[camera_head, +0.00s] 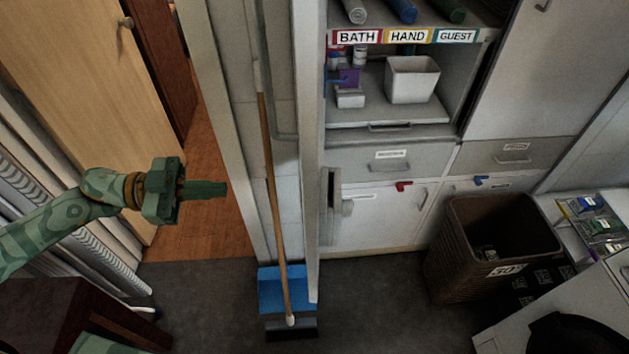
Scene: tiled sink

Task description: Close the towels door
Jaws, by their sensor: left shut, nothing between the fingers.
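The towel shelf (470,36) stands open at the upper right, with rolled towels (403,10) above BATH, HAND and GUEST labels. A plain pale door panel (540,75) with a small handle at its top covers the space right of the shelf. A tall pale upright panel (309,150) stands nearly edge-on left of the shelf. I cannot tell which panel is the towels door. My left gripper (222,189) is shut and empty in front of the doorway, left of the upright panel and apart from it.
A broom (272,180) leans upright over a blue dustpan (285,287). Drawers (390,160) and lower cupboard doors (372,218) are beneath the shelf. A brown basket (480,250) stands on the right. Dark floor (375,300) is clear in the middle. A wooden door (85,90) stands left.

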